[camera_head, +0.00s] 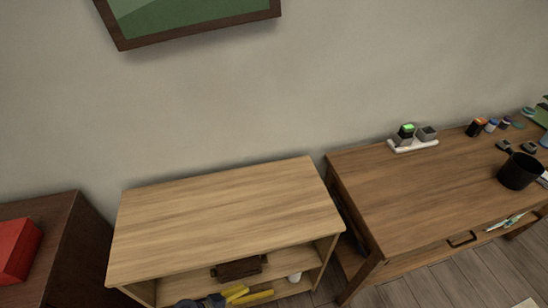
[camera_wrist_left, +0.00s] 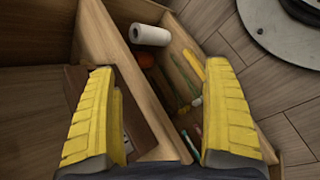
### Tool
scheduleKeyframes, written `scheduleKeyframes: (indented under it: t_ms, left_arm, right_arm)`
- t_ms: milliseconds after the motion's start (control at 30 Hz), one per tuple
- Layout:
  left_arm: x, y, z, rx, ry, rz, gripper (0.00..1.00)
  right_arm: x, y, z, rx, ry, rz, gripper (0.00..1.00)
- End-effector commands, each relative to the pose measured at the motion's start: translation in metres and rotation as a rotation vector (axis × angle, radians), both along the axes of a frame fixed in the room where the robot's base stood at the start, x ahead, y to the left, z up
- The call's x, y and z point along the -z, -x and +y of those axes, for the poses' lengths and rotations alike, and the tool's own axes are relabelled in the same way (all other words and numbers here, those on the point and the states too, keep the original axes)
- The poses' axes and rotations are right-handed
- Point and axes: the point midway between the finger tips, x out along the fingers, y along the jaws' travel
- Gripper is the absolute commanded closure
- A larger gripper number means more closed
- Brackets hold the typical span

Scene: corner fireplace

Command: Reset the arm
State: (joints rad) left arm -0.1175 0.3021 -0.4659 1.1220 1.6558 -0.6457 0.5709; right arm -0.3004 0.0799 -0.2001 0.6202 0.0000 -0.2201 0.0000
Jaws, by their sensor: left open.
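My left gripper (camera_head: 246,295) shows at the bottom of the head view, its yellow fingers at the open front of the light wooden shelf unit (camera_head: 225,215). Whether they reach inside the shelf is unclear. In the left wrist view my left gripper (camera_wrist_left: 160,120) is open, its two yellow fingers wide apart with nothing held between them. Most of my left arm is out of the frame. My right gripper is in neither view.
A dark brown item (camera_head: 239,268) lies inside the shelf. A wooden desk (camera_head: 400,195) stands right with a black cup (camera_head: 519,171). A red box (camera_head: 15,250) is left. The wrist view shows a white roll (camera_wrist_left: 150,34) in a wooden compartment. The shelf top is clear.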

Motion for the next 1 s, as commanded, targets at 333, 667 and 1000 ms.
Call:
scheduleKeyframes:
  t_ms: [333,667,1000]
  left_arm:
    - [0.099,0.092,0.066,0.291,-0.475,-0.086,0.15]
    - [0.154,0.2,0.112,0.747,-0.821,-0.16,0.15]
    - [0.172,0.28,0.122,1.139,-0.947,-0.236,0.15]
  right_arm:
    - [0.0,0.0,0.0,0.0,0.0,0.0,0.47]
    - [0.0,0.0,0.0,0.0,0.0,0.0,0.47]
    - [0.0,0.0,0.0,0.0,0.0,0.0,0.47]
